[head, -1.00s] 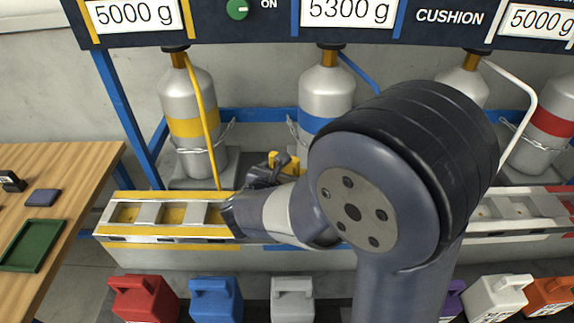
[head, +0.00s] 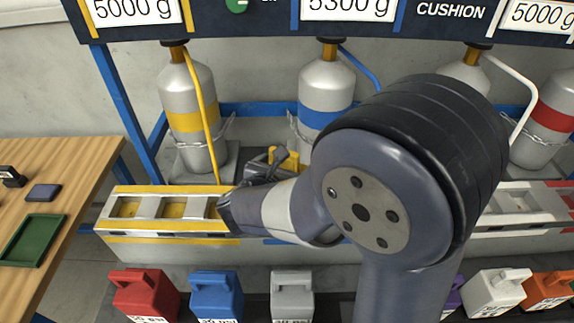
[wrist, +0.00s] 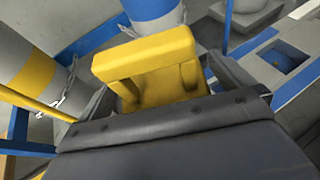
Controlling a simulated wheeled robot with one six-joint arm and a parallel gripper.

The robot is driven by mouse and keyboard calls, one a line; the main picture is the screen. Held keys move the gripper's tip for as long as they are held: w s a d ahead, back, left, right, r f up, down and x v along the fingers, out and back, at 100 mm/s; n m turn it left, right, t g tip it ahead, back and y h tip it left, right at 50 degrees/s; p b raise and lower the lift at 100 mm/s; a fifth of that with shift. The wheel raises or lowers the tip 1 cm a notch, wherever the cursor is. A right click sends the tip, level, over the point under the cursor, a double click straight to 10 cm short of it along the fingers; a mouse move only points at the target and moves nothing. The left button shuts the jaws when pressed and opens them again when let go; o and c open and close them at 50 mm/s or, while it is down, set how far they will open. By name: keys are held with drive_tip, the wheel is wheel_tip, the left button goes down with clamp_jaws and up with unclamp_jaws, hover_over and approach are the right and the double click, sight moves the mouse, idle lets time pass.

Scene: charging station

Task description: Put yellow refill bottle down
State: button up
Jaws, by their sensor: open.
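The yellow refill bottle (wrist: 148,58) shows in the wrist view just beyond the edge of my gripper, its handle side facing the camera. In the head view a small part of the yellow bottle (head: 291,160) shows behind my gripper (head: 268,165), in front of the cylinder with the blue band. My gripper is open around or beside the bottle; its fingertips are mostly hidden, so I cannot tell whether they touch it. What the bottle rests on is hidden by my arm.
A yellow-edged rail with slots (head: 165,208) runs under my arm. Cylinders with yellow (head: 190,118) and blue (head: 325,105) bands stand behind. Red (head: 145,295), blue (head: 217,297) and grey (head: 292,295) bottles stand in front. A wooden table (head: 75,165) is at left.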

drive_tip(key=v, duration=1.1)
drive_tip(key=x, duration=1.2)
drive_tip(key=shift+s, duration=0.1)
idle(0.4)
